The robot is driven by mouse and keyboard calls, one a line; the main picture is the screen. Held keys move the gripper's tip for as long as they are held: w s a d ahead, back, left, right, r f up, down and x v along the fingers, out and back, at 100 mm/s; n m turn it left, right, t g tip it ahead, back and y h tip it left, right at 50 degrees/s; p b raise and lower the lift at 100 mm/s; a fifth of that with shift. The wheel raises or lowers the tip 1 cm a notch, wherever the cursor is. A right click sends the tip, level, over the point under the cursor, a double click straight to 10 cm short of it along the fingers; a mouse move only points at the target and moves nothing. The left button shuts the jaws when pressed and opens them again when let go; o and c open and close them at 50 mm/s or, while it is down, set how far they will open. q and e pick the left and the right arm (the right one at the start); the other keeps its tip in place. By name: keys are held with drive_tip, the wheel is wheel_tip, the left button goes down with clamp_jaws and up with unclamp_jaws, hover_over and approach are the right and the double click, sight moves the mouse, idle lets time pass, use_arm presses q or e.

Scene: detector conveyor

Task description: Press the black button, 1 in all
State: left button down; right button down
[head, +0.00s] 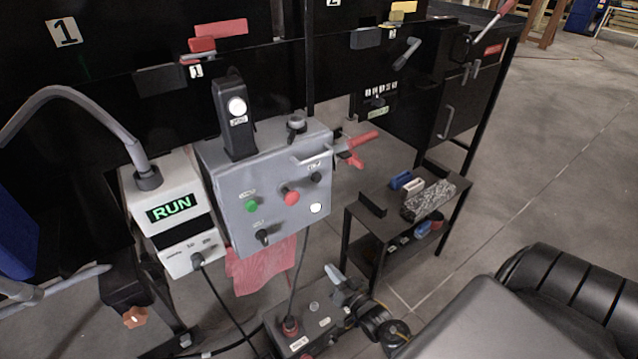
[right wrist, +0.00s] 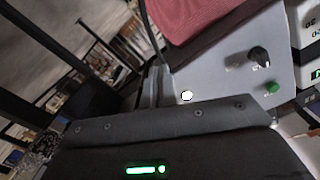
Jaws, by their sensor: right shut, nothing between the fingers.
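The black button (head: 316,178) sits on the right part of the sloped face of the grey control box (head: 228,188), beside a red button (head: 291,197) and above a white round light (head: 316,208). My right gripper (head: 334,271) is shut and empty, below and to the right of the box, apart from the black button. In the right wrist view, which shows the box inverted, the shut fingers (right wrist: 157,72) appear beside the white light (right wrist: 187,95). The black button is hidden there. I do not see my left gripper.
A green button (head: 251,205) and a black knob (head: 263,237) share the box face. A panel reading RUN (head: 172,207) stands to the left. A red cloth (head: 262,266) hangs below. A red-handled part (head: 362,141) projects at the right, above a small dark shelf (head: 373,217).

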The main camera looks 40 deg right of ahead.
wheel_tip(320, 180, up, 11)
drive_tip(key=w+d+m+t, duration=0.1)
drive_tip(key=w+d+t, duration=0.1)
drive_tip(key=t, duration=0.2)
drive_tip(key=t+y+b, duration=0.2)
drive_tip(key=t+y, duration=0.1)
drive_tip(key=t, duration=0.2)
approach(317, 178)
drive_tip(key=s+r, duration=0.6)
use_arm(q)
drive_tip(key=shift+w+a+f, duration=0.3)
drive_tip(key=shift+w+f, duration=0.35)
drive_tip(key=shift+w, duration=0.05)
use_arm(e)
drive_tip(key=shift+a+f, duration=0.25)
